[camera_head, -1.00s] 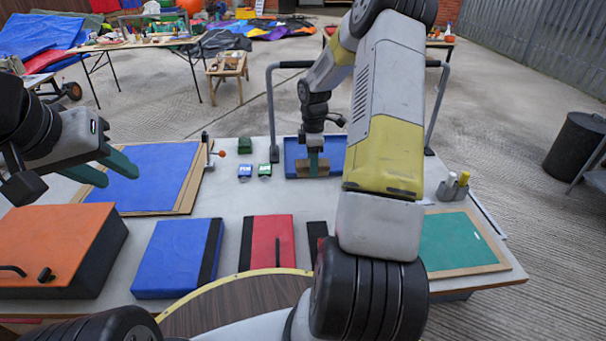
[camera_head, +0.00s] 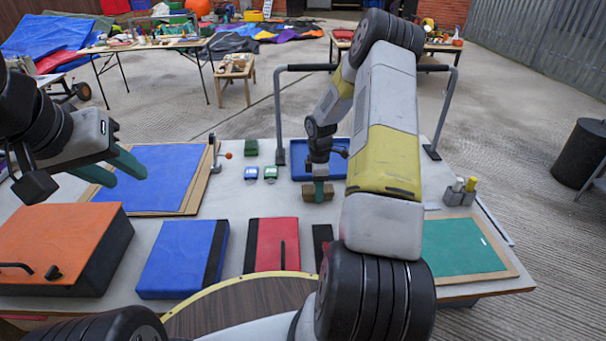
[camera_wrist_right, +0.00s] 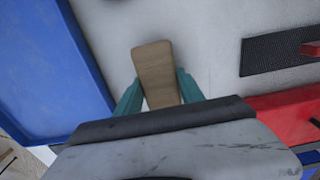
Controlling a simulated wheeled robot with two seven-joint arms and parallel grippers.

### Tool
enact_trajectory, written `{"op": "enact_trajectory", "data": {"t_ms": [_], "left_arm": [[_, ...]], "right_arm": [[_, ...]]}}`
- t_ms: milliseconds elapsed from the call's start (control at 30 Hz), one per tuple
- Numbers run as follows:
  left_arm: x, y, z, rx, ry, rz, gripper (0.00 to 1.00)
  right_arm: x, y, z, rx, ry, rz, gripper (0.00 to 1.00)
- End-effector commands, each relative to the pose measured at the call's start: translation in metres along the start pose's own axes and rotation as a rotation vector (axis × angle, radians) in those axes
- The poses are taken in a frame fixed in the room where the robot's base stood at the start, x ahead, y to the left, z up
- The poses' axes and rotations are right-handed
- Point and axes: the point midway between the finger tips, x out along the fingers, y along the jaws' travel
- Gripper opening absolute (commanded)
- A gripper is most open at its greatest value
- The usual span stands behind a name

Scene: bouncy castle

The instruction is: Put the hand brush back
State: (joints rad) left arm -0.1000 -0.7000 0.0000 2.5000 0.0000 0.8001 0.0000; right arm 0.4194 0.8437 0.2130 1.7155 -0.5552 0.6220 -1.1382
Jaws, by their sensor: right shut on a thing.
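My right gripper (camera_head: 318,190) is shut on the hand brush, whose wooden body shows as a light brown block in the right wrist view (camera_wrist_right: 154,62) between the teal fingers (camera_wrist_right: 160,82). Its bristles cannot be made out. In the head view the brush (camera_head: 327,191) is small and partly covered by the fingers, in front of the blue tray (camera_head: 302,171). The tray is at the left in the right wrist view (camera_wrist_right: 40,75). My left gripper (camera_head: 125,177) is open and empty above the blue sheet on the left.
A black strip (camera_head: 322,240) lies beside a red case (camera_head: 270,245). A blue case (camera_head: 180,260), an orange-topped box (camera_head: 55,240) and a green board (camera_head: 465,247) line the front. Small blue and green items (camera_head: 260,173) stand left of the tray. Bare tabletop (camera_head: 275,200) lies before the tray.

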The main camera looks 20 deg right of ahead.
Motion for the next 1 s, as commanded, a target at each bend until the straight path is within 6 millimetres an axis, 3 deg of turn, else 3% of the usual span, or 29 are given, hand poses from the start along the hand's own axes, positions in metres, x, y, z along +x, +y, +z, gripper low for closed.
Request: {"op": "enact_trajectory", "data": {"t_ms": [33,67,167,567,667,1000], "left_arm": [[0.000,0.000,0.000,0.000,0.000,0.000,0.36],[0.000,0.000,0.000,0.000,0.000,0.000,0.36],[0.000,0.000,0.000,0.000,0.000,0.000,0.36],[0.000,0.000,0.000,0.000,0.000,0.000,0.36],[0.000,0.000,0.000,0.000,0.000,0.000,0.36],[0.000,0.000,0.000,0.000,0.000,0.000,0.36]], "right_arm": [[0.002,0.000,0.000,0.000,0.000,-0.001,0.07],[0.002,0.000,0.000,0.000,0.000,-0.001,0.49],[0.002,0.000,0.000,0.000,0.000,-0.001,0.67],[-0.005,0.000,0.000,0.000,0.000,0.001,0.67],[-0.019,0.001,0.001,0.001,-0.001,0.002,0.67],[-0.090,0.001,0.000,0.001,-0.001,0.003,0.67]]}}
